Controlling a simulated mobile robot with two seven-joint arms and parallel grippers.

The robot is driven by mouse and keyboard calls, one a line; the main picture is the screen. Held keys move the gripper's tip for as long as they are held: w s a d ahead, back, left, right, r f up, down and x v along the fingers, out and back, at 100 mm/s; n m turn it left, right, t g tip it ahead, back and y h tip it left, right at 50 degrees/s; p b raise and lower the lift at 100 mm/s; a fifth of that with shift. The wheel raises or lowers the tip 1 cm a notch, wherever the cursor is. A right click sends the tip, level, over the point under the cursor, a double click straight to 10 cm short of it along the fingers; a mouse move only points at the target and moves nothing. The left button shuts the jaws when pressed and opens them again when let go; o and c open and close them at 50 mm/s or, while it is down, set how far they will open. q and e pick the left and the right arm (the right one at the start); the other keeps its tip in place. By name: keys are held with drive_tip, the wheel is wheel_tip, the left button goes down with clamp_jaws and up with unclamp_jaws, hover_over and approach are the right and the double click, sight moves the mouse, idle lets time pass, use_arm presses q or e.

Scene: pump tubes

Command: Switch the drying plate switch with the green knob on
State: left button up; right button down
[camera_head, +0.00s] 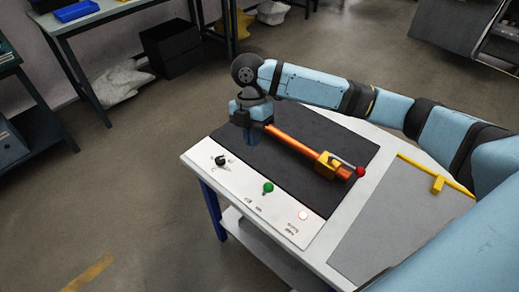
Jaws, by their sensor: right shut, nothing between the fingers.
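The green knob (268,188) sits on the white front panel (240,188) of the drying plate, near the panel's middle. A black knob (221,160) is to its left and a round pale light with a reddish rim (303,215) is to its right. My right gripper (251,140) points down over the dark plate (322,150), behind and a little left of the green knob, apart from it. It is shut and empty. My left gripper is not in view.
An orange tube (292,145) with a yellow valve body (327,164) and a red-tipped lever (360,171) lies across the dark plate, close to my right gripper. A yellow T-shaped piece (437,184) lies by the grey mat (390,225). Floor left of the table is clear.

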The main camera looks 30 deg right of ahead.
hover_over(263, 192)
drive_tip(key=w+a, duration=0.1)
drive_tip(key=w, duration=0.1)
wheel_tip(263, 192, down, 8)
drive_tip(key=s+f, duration=0.1)
drive_tip(key=d+f+b, duration=0.1)
drive_tip(key=f, duration=0.1)
drive_tip(key=shift+s+f, duration=0.1)
drive_tip(key=shift+s, duration=0.3)
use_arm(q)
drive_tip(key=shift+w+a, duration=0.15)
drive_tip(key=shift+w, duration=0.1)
use_arm(e)
drive_tip(key=shift+s+d, duration=0.1)
